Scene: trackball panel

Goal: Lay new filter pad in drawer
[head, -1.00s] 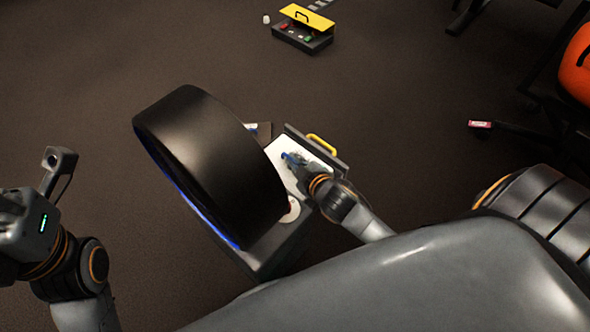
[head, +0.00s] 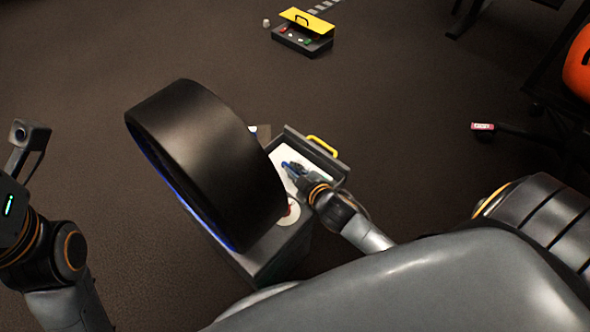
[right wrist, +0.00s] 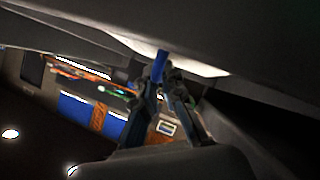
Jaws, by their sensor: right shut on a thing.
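An open grey drawer with a yellow handle (head: 322,146) sticks out of a grey unit beside a large dark wheel-like drum. The white filter pad (head: 281,158) shows at the drawer's left part, partly hidden by my right gripper (head: 290,168). That gripper is shut on the pad. In the right wrist view the fingers (right wrist: 160,85) meet at a blue piece, with the white pad (right wrist: 207,69) right behind it. I cannot tell whether the pad lies flat on the drawer floor. My left arm is at the left edge; its fingers are out of view.
The black drum (head: 205,150) stands close to the left of the drawer. A white disc with a red mark (head: 289,211) lies on the unit near my right wrist. A toolbox with a yellow lid (head: 305,32) stands on the open floor behind. An orange chair (head: 577,65) is at the right.

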